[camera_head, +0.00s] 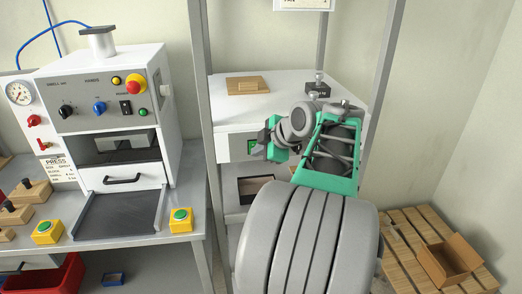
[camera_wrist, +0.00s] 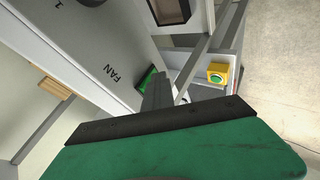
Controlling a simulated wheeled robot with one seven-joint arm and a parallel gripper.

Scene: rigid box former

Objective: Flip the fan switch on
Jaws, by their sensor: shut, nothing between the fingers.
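The fan switch is a small green rocker (camera_head: 251,147) on the front of the white machine (camera_head: 228,144). In the wrist view the green rocker (camera_wrist: 147,79) sits in a dark frame beside the printed word FAN. My gripper (camera_head: 262,148) is shut and empty, with its fingertips right beside the switch. In the wrist view the grey fingers (camera_wrist: 158,88) partly cover the area next to the rocker. I cannot tell whether they touch it. The rocker's exact tilt is too small to read.
Grey frame posts (camera_head: 202,120) flank the machine. A dark opening (camera_head: 256,188) lies below the switch. A wooden block (camera_head: 247,85) rests on the machine top. To the left stands a press bench with yellow button boxes (camera_head: 181,219). A pallet with an open carton (camera_head: 449,260) lies at right.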

